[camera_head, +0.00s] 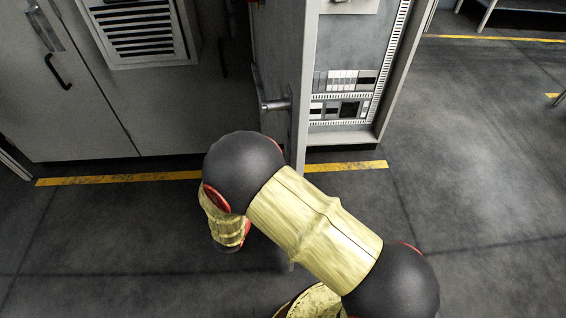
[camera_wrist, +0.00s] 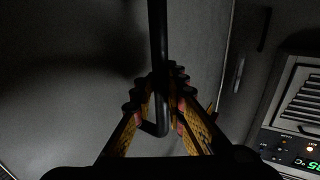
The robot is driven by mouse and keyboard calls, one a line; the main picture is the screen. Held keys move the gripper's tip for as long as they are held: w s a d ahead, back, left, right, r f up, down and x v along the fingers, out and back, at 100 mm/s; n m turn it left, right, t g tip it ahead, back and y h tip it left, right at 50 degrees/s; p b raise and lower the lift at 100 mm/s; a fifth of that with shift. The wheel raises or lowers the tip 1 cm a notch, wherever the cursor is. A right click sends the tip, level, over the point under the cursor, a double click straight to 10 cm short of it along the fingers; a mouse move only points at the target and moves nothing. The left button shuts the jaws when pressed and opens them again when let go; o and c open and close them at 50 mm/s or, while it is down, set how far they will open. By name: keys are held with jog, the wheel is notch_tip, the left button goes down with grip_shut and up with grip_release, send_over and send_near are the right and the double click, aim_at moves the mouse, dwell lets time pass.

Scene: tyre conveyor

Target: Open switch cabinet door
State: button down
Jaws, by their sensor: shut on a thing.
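The switch cabinet (camera_head: 378,125) stands open in the head view, with grey modules and terminal rows showing inside. Its grey door (camera_head: 303,80) is swung outward and seen nearly edge-on. A metal lever (camera_head: 275,104) sticks out on the left side of the door. In the wrist view a black bar handle (camera_wrist: 157,35) comes down from the top edge and bends at its lower end. My gripper (camera_wrist: 160,95) is shut on this black handle, with a finger on each side. The head view does not show the fingers; my yellow and black arm crosses in front of the door's lower part.
A closed grey cabinet (camera_head: 95,110) with a vent (camera_head: 140,35) and a black handle (camera_head: 57,72) stands at left. A panel with a green display (camera_wrist: 308,163) is at right in the wrist view. Open floor (camera_head: 480,150) lies to the right.

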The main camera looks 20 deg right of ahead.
jog(key=shift+w+a+f, duration=0.1)
jog(key=shift+a, duration=0.8)
jog(key=c, duration=1.9)
grip_release()
jog(key=shift+a, duration=0.1)
jog(key=v, duration=1.2)
